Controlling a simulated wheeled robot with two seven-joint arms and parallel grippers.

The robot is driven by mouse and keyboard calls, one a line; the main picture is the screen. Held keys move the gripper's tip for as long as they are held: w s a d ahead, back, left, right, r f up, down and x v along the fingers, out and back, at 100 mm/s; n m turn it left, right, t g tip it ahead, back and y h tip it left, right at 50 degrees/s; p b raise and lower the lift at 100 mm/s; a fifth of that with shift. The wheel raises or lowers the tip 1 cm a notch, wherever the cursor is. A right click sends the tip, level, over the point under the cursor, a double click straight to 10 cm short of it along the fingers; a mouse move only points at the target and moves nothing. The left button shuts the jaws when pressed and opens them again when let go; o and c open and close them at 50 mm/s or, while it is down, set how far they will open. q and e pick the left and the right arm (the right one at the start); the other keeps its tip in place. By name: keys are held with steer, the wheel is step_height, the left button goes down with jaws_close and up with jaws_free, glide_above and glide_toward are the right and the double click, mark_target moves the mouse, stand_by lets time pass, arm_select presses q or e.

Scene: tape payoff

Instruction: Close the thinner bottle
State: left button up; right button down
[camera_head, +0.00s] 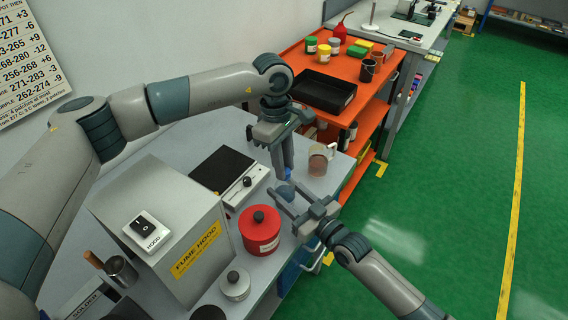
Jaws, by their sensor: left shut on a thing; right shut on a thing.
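My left gripper (283,174) points straight down over the bench's right part, its fingers shut on a small blue piece (289,158) that looks like a cap. My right gripper (284,189) reaches in from the lower right just below it, its fingers shut around a small blue-grey thing (285,193), which looks like the thinner bottle. The two grippers nearly meet in the picture. The fingers hide most of both held things, and I cannot tell whether the cap touches the bottle.
A clear mug-like container (319,159) stands close right of the grippers. A red can (260,229), a hotplate (222,169) and the fume hood box (163,226) stand to the left. An orange cart (340,62) with a black tray (322,91) is behind. Green floor lies right.

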arm_select(q)
steer(key=m, duration=0.6)
steer(key=shift+w+y, duration=0.1)
steer(key=shift+y, duration=0.2)
steer(key=m, duration=0.6)
steer(key=shift+d+g+y, duration=0.1)
steer(key=shift+g+y, duration=0.2)
steer(key=m, duration=0.6)
steer(key=shift+d+y, duration=0.1)
steer(key=shift+y, duration=0.3)
steer(key=m, duration=0.5)
steer(key=shift+t, duration=0.4)
steer(key=o, duration=1)
steer(key=shift+r, duration=2.2)
